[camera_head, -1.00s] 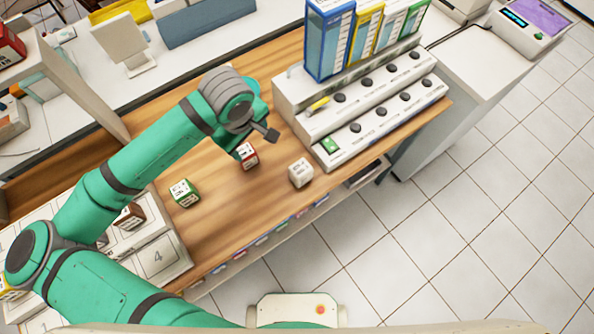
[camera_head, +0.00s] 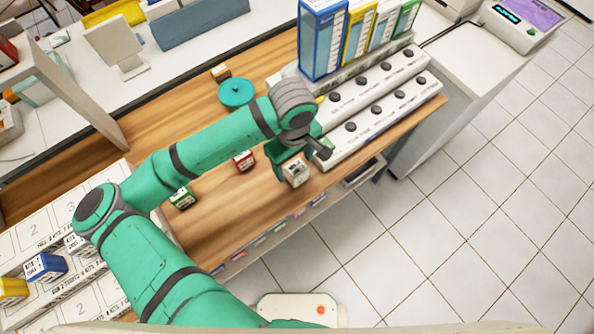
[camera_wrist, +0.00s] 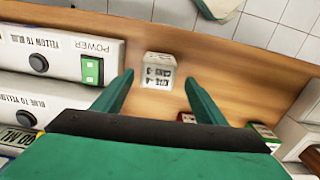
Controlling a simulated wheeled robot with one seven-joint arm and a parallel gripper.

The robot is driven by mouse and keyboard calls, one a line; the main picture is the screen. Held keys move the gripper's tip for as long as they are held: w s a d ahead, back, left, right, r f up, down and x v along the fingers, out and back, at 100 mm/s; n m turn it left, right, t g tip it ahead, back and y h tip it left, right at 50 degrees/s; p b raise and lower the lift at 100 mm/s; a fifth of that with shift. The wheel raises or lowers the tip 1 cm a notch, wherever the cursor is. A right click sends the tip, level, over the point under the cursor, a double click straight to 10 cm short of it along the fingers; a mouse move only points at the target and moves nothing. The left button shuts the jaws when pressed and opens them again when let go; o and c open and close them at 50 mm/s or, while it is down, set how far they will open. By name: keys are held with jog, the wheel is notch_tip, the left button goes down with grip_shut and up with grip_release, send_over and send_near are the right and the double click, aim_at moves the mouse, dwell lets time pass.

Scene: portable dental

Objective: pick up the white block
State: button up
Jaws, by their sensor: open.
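The white block (camera_head: 296,172) stands on the wooden table near its front edge, with dark print on its sides. It also shows in the wrist view (camera_wrist: 158,70), ahead of and between my two fingers. My gripper (camera_head: 287,160) is over the table just behind the block in the head view, partly hidden by my wrist. In the wrist view my gripper (camera_wrist: 158,84) is open and empty, its green fingers spread wider than the block. Whether the fingertips are level with the block is hard to tell.
A red block (camera_head: 244,160) and a green block (camera_head: 182,197) stand to the left. A white switch panel (camera_head: 370,118) with black knobs lies close to the right; its green power switch (camera_wrist: 92,70) shows in the wrist view. A teal disc (camera_head: 236,92) lies behind my arm.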

aim_at(297, 168)
jog(key=shift+s+d+f, duration=0.1)
jog(key=shift+d+f, duration=0.1)
jog(key=shift+f, duration=1.1)
jog(key=shift+s+d+f, duration=0.1)
jog(key=shift+d+f, duration=0.05)
jog(key=shift+f, duration=1.1)
jog(key=c, duration=1.2)
